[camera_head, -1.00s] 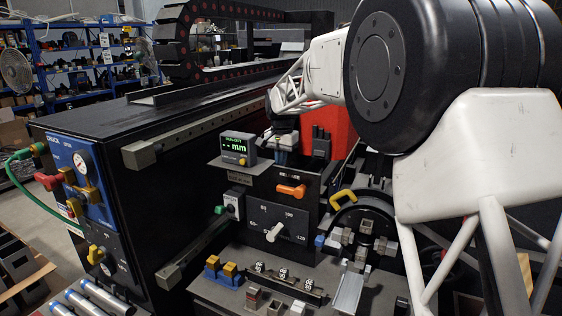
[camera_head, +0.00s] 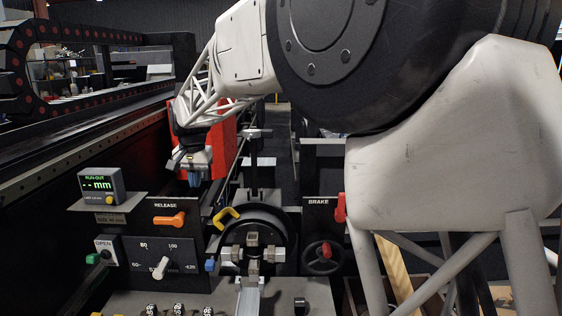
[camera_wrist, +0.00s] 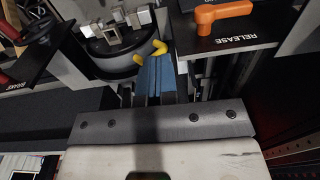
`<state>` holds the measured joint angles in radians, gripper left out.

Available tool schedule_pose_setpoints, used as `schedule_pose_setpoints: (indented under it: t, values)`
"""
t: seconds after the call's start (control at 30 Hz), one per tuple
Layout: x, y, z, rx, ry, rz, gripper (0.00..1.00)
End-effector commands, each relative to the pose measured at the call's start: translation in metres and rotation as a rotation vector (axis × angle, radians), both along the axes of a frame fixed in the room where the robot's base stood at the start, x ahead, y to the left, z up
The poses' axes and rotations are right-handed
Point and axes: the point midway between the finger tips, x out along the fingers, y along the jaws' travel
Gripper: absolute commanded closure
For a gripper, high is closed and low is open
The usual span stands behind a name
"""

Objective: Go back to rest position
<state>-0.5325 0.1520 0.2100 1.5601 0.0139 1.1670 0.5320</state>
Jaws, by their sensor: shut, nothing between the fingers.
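My gripper (camera_head: 194,180) hangs from my white arm, pointing down, above and slightly right of the orange release handle (camera_head: 170,220). Its blue fingers are together with nothing between them. In the wrist view the shut blue fingers of my gripper (camera_wrist: 155,75) show in front of the yellow curved handle (camera_wrist: 151,52). The orange handle (camera_wrist: 222,11) is at the upper right there. My gripper appears clear of the panel and of the handles.
A black wheel-like fixture with metal jaws (camera_head: 253,240) stands right of the release panel. A brake panel with a red knob (camera_head: 325,250) is further right. The run-out display (camera_head: 101,185) is at left. A red box (camera_head: 222,150) stands behind my gripper.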

Motion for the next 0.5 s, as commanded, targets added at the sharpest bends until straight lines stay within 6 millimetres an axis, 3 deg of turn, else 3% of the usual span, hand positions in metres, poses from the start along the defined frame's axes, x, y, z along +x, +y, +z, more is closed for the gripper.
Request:
schedule_pose_setpoints:
  t: [0.1,0.5]
  values:
    - [-0.014,-0.040,0.011,0.004,-0.014,-0.005,1.00]
    - [-0.076,-0.159,0.029,0.007,-0.051,-0.009,1.00]
